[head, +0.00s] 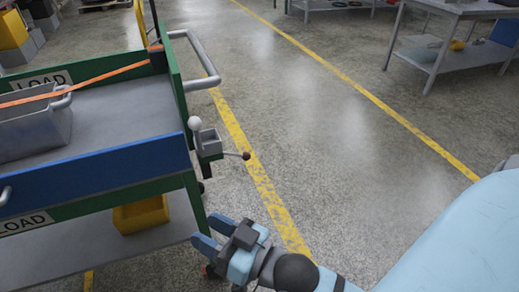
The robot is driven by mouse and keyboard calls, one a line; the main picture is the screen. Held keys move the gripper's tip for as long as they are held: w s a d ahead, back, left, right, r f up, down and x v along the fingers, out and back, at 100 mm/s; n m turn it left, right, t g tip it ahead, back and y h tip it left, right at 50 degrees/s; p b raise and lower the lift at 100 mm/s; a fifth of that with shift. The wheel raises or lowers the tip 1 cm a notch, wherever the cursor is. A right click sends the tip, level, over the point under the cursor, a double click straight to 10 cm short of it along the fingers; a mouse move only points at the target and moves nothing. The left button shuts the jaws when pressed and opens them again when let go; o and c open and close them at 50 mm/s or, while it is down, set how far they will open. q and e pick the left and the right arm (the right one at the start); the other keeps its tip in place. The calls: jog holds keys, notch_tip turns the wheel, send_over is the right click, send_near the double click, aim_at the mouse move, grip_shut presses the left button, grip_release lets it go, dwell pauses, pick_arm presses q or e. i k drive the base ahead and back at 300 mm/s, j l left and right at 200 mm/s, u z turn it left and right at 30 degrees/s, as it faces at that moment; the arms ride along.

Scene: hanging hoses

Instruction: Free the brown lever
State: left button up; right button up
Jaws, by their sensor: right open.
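The brown lever (245,156) is a thin rod ending in a small brown knob. It sticks out to the right from a grey bracket (208,144) on the right end of a green and blue cart (95,180). A white ball knob (195,123) stands on the same bracket. No hose or strap shows on the lever in this view. My right gripper (213,234) is open and empty, below the lever and beside the cart's lower right corner, its blue fingers pointing left. It is apart from the lever. My left gripper is not in view.
An orange strap (85,82) crosses the cart top above a grey bin (35,125). A metal handle (205,62) juts from the cart's far right end. A yellow bin (141,213) sits on the lower shelf. The floor right of the cart is clear.

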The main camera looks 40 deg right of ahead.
aim_at(245, 156)
jog(key=l, duration=1.05)
jog(key=i+l, duration=0.15)
jog(key=i, duration=0.15)
